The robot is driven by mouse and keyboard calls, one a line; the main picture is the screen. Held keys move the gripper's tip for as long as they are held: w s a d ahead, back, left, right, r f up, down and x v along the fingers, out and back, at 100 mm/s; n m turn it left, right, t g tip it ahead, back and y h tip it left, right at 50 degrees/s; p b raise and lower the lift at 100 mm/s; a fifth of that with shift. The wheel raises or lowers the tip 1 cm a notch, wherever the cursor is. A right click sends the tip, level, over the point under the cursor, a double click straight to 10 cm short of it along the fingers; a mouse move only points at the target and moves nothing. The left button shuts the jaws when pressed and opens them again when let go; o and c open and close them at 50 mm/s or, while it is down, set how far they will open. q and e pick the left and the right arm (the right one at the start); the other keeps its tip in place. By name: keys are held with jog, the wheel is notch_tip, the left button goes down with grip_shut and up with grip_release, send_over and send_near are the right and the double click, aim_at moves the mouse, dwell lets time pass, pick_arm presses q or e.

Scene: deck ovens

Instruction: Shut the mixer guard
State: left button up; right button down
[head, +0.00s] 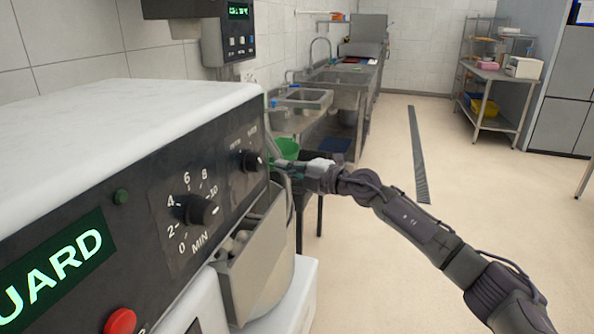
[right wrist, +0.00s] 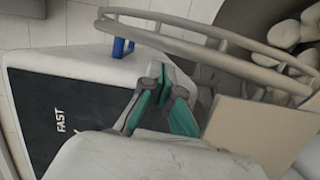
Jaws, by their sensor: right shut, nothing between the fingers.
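The mixer (head: 130,100) fills the left of the head view, with its dark control panel and dials facing right. The mixer guard (head: 262,258) appears as a pale panel below the dials; in the right wrist view, curved grey rails run above its flat beige panel (right wrist: 265,130). Pale lumps show behind the rails. My right gripper (head: 280,165) is at the far end of the control panel. In the right wrist view its teal fingers (right wrist: 160,88) are shut and empty, beside the rails; contact cannot be told. My left gripper is out of view.
A red button (head: 120,321) and the lit GUARD display (head: 55,265) are on the mixer's front. A green bucket (head: 287,148) and a steel sink counter (head: 340,85) stand beyond my right gripper. A shelf rack (head: 495,80) is at the back right. The floor between is clear.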

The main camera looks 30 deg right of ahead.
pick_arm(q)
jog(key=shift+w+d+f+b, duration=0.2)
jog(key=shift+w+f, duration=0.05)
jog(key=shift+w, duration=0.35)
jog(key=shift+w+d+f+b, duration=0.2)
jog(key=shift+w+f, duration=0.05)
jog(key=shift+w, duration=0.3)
pick_arm(e)
jog(key=x, duration=0.3)
jog(key=shift+w+a, duration=0.1)
jog(key=shift+w, duration=0.25)
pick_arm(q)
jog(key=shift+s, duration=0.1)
